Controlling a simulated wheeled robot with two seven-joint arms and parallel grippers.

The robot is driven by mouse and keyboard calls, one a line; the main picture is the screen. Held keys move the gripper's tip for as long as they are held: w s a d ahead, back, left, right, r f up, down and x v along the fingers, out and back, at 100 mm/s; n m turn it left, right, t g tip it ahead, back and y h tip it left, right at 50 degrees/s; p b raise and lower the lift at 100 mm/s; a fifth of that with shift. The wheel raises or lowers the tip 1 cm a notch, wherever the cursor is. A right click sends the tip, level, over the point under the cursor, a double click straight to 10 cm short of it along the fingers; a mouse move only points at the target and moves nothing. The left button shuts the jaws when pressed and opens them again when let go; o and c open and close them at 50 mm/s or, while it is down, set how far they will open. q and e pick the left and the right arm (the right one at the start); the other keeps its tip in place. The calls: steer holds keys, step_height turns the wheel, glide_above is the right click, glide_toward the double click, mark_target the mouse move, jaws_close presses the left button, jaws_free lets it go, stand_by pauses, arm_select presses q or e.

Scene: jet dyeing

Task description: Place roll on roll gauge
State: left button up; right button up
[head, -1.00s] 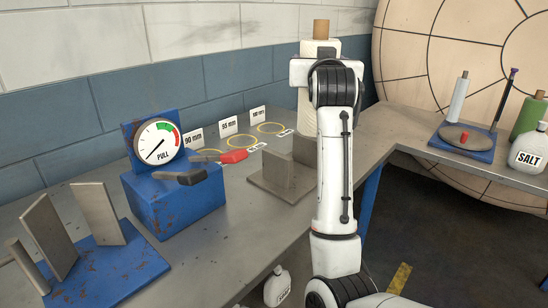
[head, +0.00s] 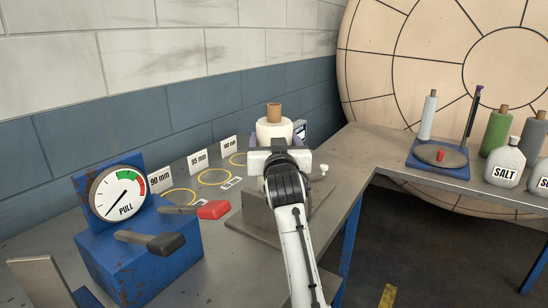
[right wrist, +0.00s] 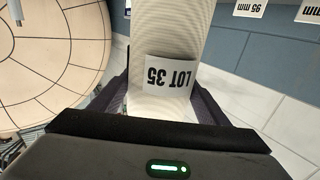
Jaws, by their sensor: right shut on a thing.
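A cream roll (head: 275,130) with a brown core sticking out of its top is upright in my right gripper (head: 274,138). The right wrist view shows the roll (right wrist: 170,30) close up, with a "LOT 35" label, between the two dark fingers (right wrist: 165,108). The grey metal stand with upright blocks (head: 262,212), which looks like the roll gauge, is on the bench just below and in front of the gripper. My gripper and arm hide part of it and the roll's lower end, so I cannot tell whether they touch. My left gripper is not in view.
A blue pull-gauge box (head: 135,245) with black and red handles stands at left. Yellow rings (head: 214,177) and size cards (head: 197,160) lie along the wall. A blue stand (head: 438,165), rolls and salt bottles (head: 505,165) are on the right bench.

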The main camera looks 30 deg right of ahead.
steer(key=shift+f, duration=2.1)
steer(key=shift+f, duration=0.1)
steer(key=o, duration=1.9)
steer(key=shift+f, duration=0.15)
